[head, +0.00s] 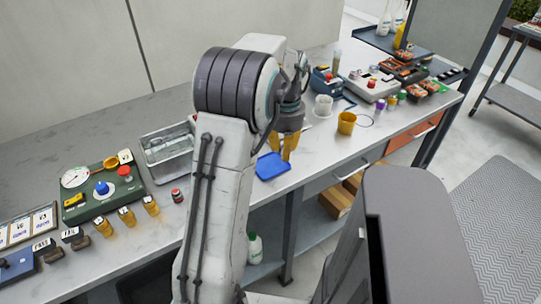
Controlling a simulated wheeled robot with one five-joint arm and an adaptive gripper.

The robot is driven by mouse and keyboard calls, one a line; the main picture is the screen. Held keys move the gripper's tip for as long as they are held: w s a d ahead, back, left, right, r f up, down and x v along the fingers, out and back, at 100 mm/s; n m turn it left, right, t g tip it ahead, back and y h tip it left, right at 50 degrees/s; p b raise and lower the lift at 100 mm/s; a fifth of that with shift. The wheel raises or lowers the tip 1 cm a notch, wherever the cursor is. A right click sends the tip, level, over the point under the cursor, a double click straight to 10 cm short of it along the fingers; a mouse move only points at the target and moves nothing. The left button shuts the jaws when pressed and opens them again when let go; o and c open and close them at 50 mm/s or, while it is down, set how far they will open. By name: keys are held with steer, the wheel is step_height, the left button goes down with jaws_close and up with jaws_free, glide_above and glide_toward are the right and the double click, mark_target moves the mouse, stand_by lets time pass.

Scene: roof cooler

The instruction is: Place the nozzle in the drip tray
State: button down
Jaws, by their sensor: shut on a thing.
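My gripper (287,150), with yellow fingers pointing down, is over the front part of the bench, just right of centre. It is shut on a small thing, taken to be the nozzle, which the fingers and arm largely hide. A flat blue tray (270,167) lies near the bench's front edge, just below and left of the fingertips. It looks like the drip tray. I cannot tell whether the held thing touches it.
A metal pan (168,172) with things in it and a green gauge panel (97,188) stand left of my arm. A red-topped jar (177,195) is near the pan. A yellow cup (346,122) and a white mug (323,106) stand to the right of my gripper.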

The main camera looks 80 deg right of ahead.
steer(key=p, duration=0.2)
glide_above(271, 166)
step_height(271, 166, down, 3)
step_height(271, 166, down, 3)
steer(key=p, duration=0.3)
steer(key=shift+r, duration=0.1)
steer(key=shift+f, duration=0.6)
steer(key=shift+f, duration=0.15)
steer(key=c, duration=1.2)
jaws_free()
steer(key=shift+o, duration=0.2)
